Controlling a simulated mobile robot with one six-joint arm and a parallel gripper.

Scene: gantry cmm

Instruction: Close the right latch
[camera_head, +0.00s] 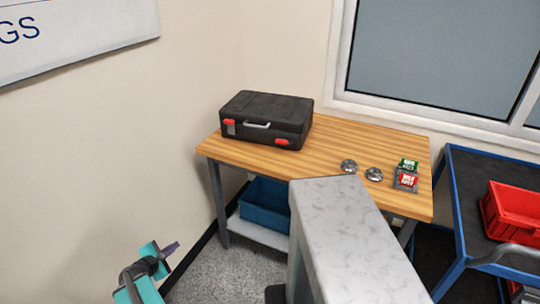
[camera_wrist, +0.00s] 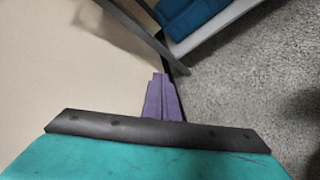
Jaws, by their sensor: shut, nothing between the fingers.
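A black case (camera_head: 268,115) with a grey handle sits shut on the left part of the wooden table. It has two red latches on its front face. The right latch (camera_head: 281,142) is red and lies near the front right corner; I cannot tell whether it is open. The left latch (camera_head: 229,127) shows red with a grey plate below it. My gripper (camera_head: 171,248) is at the lower left, well below and away from the case. Its purple fingers (camera_wrist: 162,98) are together and empty in the wrist view.
The wooden table (camera_head: 335,150) also bears two metal knobs (camera_head: 348,166) and small green and red boxes (camera_head: 405,180) at right. A grey block-like column (camera_head: 350,240) stands before the table. A blue bin (camera_head: 265,204) is on the lower shelf. A blue cart (camera_head: 470,195) holds a red bin (camera_head: 512,212).

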